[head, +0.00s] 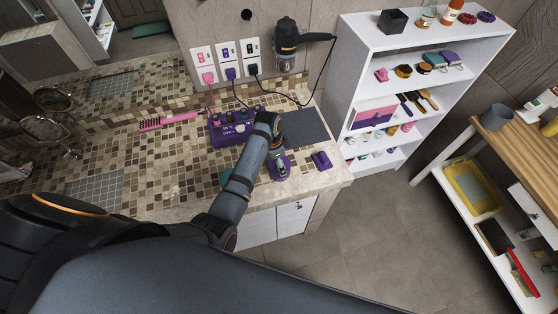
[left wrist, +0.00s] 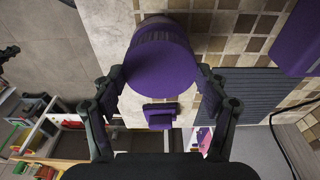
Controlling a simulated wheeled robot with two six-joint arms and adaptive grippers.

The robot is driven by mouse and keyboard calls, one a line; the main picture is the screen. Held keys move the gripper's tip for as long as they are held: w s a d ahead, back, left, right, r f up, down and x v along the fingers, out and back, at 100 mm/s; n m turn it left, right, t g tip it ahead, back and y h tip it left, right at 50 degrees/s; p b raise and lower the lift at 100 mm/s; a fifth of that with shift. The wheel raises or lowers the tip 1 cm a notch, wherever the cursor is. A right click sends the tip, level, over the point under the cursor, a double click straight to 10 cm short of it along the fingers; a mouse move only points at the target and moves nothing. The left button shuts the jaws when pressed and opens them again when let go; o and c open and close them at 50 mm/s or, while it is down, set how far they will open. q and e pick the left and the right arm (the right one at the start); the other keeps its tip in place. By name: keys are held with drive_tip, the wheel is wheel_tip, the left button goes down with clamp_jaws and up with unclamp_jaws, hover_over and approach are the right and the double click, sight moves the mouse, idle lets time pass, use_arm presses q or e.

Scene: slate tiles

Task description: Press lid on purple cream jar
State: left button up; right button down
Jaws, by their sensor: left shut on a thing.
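The purple cream jar (head: 279,170) stands on the tiled counter near its front edge, under my left gripper (head: 278,156). In the left wrist view, a round purple lid (left wrist: 160,78) with a ribbed side fills the space between the two fingers of my left gripper (left wrist: 160,72). The fingers are shut on the lid from both sides. A paler jar part (left wrist: 162,20) shows behind the ribbed band; I cannot tell whether the lid sits fully down. My right gripper is not in view.
A small purple block (head: 321,160) lies right of the jar, near the counter edge. A purple organizer (head: 228,134) and a dark mat (head: 305,128) are behind. A teal item (head: 226,177) is partly hidden by my arm. A white shelf (head: 345,70) stands at right.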

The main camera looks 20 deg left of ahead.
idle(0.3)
use_arm(q)
drive_tip(key=o, duration=1)
drive_tip(key=shift+c, duration=0.2)
drive_tip(key=shift+r, duration=3.55)
clamp_jaws()
drive_tip(key=shift+f, duration=0.25)
